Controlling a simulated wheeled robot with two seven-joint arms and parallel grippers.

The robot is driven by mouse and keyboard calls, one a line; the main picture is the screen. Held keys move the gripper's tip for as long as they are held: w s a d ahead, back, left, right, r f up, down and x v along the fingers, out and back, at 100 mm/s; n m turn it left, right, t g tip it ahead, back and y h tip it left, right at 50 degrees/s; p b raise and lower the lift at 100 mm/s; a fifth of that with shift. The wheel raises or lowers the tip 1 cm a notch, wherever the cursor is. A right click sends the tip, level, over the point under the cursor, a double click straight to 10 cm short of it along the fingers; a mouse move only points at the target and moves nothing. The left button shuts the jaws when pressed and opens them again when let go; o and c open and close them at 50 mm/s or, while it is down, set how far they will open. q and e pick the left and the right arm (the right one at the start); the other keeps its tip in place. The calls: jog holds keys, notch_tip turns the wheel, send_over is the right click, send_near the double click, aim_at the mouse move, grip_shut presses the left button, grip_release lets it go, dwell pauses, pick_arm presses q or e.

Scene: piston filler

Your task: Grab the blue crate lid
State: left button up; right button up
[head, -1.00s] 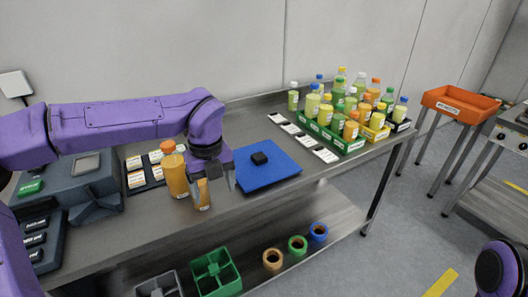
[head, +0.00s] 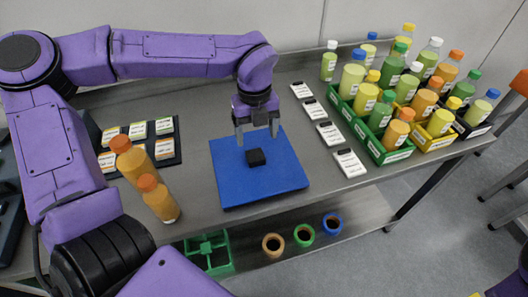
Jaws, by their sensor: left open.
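The blue crate lid (head: 233,184) lies flat on the steel table in the head view, with a small black block-shaped handle (head: 256,157) at its middle. My left gripper (head: 257,138) points down over the far part of the lid, with its two fingers apart and nothing between them. The fingertips appear just above and behind the black handle. I cannot tell the exact height gap. My right gripper does not show.
Two orange bottles (head: 135,162) stand left of the lid. White labelled cards (head: 330,133) line its right side. Crates of bottles (head: 385,150) stand further right. Coloured rings (head: 303,234) and a green divided crate (head: 208,252) sit on the lower shelf.

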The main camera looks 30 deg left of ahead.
aim_at(257, 153)
pick_arm(q)
jog(key=shift+s+a+f, duration=0.1)
jog(key=shift+s+f, duration=0.2)
jog(key=shift+s, duration=0.35)
jog(key=shift+s+f, duration=0.25)
jog(key=shift+s, duration=0.35)
jog(key=shift+s+f+p, duration=0.1)
jog(key=shift+f+p, duration=0.4)
jog(key=shift+f, duration=0.25)
jog(key=f, duration=0.1)
jog(key=w+f, duration=0.1)
jog(key=f, duration=0.1)
jog(key=w+f, duration=0.1)
jog(key=shift+w+f, duration=0.15)
jog(key=shift+f, duration=0.05)
jog(key=shift+s+r, duration=0.25)
jog(key=shift+s, duration=0.3)
jog(key=c, duration=1.3)
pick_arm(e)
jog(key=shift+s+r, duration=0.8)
